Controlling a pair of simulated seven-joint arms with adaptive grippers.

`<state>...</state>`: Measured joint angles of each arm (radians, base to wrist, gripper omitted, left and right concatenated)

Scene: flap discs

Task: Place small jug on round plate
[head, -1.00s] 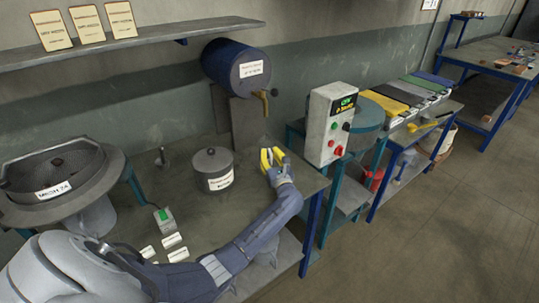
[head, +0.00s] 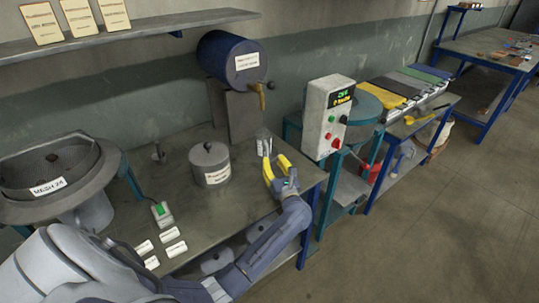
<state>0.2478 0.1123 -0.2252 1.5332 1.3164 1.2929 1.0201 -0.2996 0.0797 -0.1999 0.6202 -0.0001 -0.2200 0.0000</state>
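A small pale jug-like vessel (head: 263,143) stands near the back right of the grey bench, below the brass tap. It is small in the picture, so its details are unclear. My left gripper (head: 273,162) has yellow fingers spread apart, just in front of the vessel. I see nothing between the fingers and cannot tell if they touch the vessel. A round teal plate-like top (head: 366,106) is partly hidden behind the control box; I cannot tell if it is the task's round plate. My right gripper is not in view.
A lidded grey pot (head: 209,165) stands left of my gripper. A control box (head: 328,117) stands to the right.

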